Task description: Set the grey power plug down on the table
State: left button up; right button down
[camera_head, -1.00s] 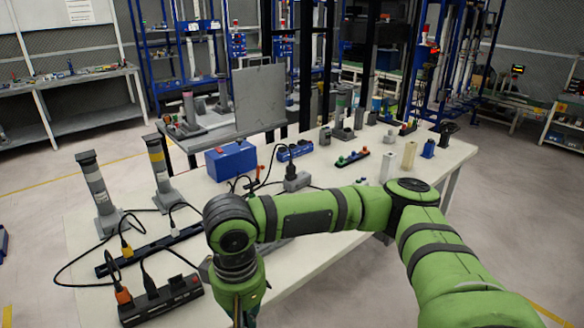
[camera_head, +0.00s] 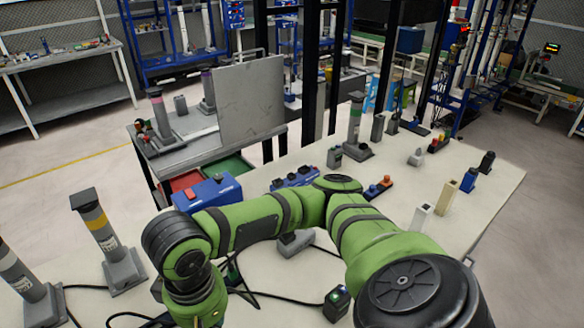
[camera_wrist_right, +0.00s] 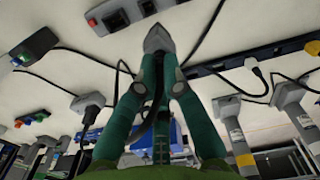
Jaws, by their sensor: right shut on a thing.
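In the right wrist view, a grey power plug (camera_wrist_right: 157,39) shows at the tips of my right gripper (camera_wrist_right: 158,62). The green fingers are closed on it, and a dark cable runs down between them. The pale table surface (camera_wrist_right: 195,22) lies beyond the plug; I cannot tell whether they touch. In the head view, my right arm reaches across the table (camera_head: 300,285) to the lower left. Its fingers and the plug are hidden or out of frame there. My left gripper is not in view.
A grey socket block (camera_head: 295,243) and a dark button box (camera_head: 336,303) are near my arm. A blue box (camera_head: 210,193) stands behind it. A yellow-banded grey post (camera_head: 105,242) is at left. A beige post (camera_head: 446,198) is at right. Black cables cross the table.

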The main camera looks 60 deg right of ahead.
jog(key=shift+r, duration=0.1)
jog(key=shift+s+a, duration=0.1)
jog(key=shift+a, duration=0.15)
jog(key=shift+w+a, duration=0.2)
jog(key=shift+w, duration=0.05)
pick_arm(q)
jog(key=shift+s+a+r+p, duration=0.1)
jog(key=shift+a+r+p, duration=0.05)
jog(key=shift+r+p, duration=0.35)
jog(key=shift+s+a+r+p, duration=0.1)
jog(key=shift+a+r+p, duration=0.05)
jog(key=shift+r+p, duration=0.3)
pick_arm(e)
jog(key=w+a+f, duration=0.3)
jog(key=w+f, duration=0.7)
jog(key=f, duration=0.1)
jog(key=shift+w+a, duration=0.15)
jog(key=shift+a, duration=0.2)
